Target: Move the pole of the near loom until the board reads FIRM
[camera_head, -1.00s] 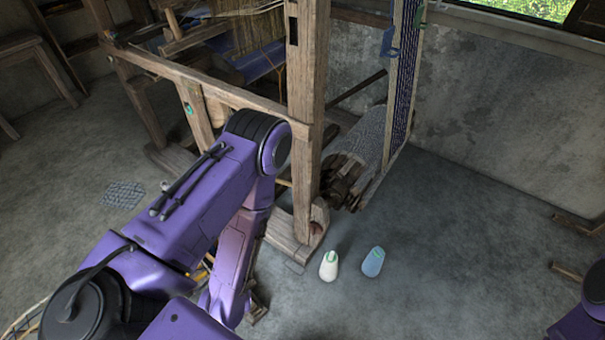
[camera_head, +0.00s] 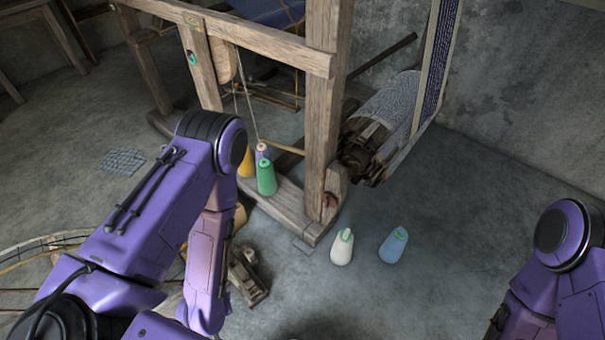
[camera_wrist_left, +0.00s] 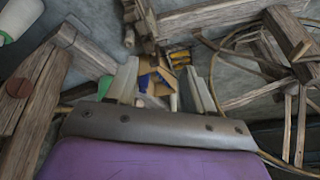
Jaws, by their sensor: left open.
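The near loom's wooden frame (camera_head: 325,110) stands upright in the middle of the head view. Its roller (camera_head: 392,108), wrapped in grey patterned material, lies behind the post at the right. A dark bar (camera_head: 385,54) slants up behind that roller; I cannot tell whether it is the pole. No readable board shows. My left gripper (camera_wrist_left: 160,88) shows in the left wrist view, its two pale fingers apart. Beyond and between them are small tan, blue and yellow things, too blurred to name. In the head view my left gripper is out of sight. My right gripper is not visible.
A small wooden piece (camera_head: 247,277) lies near my left arm. Floor at front right is clear.

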